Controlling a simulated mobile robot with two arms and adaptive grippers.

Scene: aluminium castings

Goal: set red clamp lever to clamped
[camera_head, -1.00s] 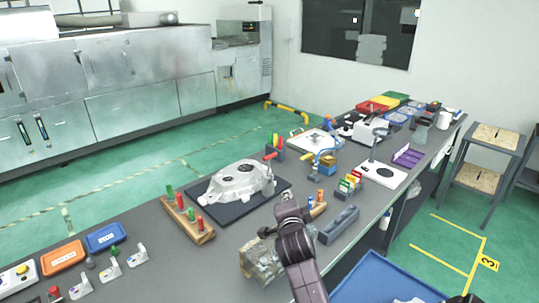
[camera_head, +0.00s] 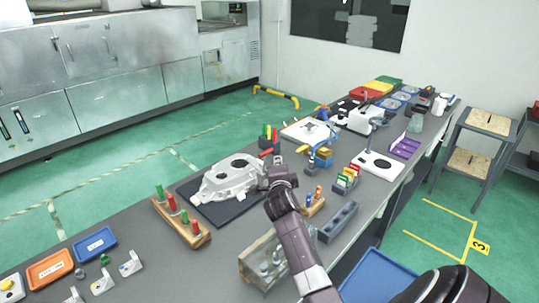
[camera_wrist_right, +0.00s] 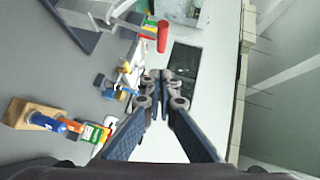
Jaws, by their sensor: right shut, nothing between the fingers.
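The red clamp lever (camera_head: 266,153) stands at the far right corner of the dark fixture plate (camera_head: 226,217), beside the grey aluminium casting (camera_head: 215,184). In the right wrist view the red lever (camera_wrist_right: 163,37) shows as a red cylinder above the fingertips, apart from them. My right gripper (camera_head: 279,164) is just in front of the lever in the head view, with its wrist hiding part of the fingers. In the right wrist view its fingers (camera_wrist_right: 160,82) are together and hold nothing. My left gripper is in neither view.
A wooden block with red and green pegs (camera_head: 180,219) stands left of the plate. A clear box (camera_head: 264,262) and a grey slotted block (camera_head: 338,221) lie near the front edge. Coloured cards (camera_head: 347,179) stand to the right.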

